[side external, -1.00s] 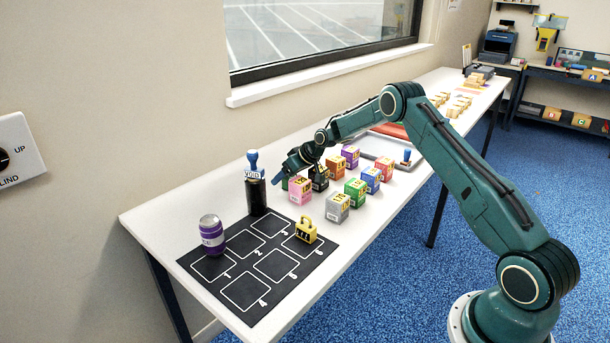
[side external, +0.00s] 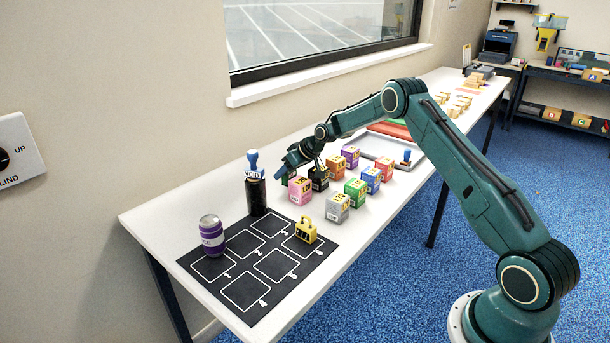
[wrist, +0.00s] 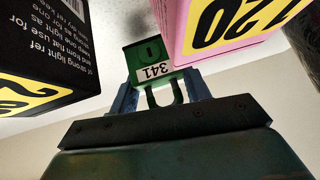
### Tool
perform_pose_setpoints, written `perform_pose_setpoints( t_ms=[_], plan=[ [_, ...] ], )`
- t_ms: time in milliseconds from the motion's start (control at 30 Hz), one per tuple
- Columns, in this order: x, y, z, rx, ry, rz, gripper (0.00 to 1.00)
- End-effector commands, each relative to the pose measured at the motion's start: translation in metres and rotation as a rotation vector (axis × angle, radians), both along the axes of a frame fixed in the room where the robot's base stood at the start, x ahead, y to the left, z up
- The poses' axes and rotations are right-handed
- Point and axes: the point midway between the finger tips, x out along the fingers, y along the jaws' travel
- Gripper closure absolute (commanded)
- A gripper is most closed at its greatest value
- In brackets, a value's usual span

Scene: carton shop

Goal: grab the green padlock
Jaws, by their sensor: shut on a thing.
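In the wrist view the green padlock (wrist: 146,56), with a white "341" label, sits between the two blue fingers of my gripper (wrist: 161,92). The gripper is shut on it, with the padlock's dark shackle towards the palm. In the side view my gripper (side external: 284,173) is just behind the pink box (side external: 300,190), above the table. I cannot clearly make out the padlock there. A yellow padlock (side external: 306,230) stands on the black numbered mat.
The pink box and a black box (side external: 318,180) are close by my gripper, with more coloured boxes to the right. A blue-handled stamp on a black block (side external: 257,197) stands to the left. A purple can (side external: 211,238) is on the black mat (side external: 245,292).

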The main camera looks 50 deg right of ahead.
Motion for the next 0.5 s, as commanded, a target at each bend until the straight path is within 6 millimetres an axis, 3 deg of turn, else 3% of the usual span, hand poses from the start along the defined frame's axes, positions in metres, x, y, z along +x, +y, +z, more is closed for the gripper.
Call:
perform_pose_setpoints(
  t_ms=[267,500],
  plan=[
    [0.001,-0.001,0.046,-0.002,-0.006,-0.001,0.85],
    [0.001,0.0,0.098,-0.002,-0.006,0.001,0.85]
  ],
)
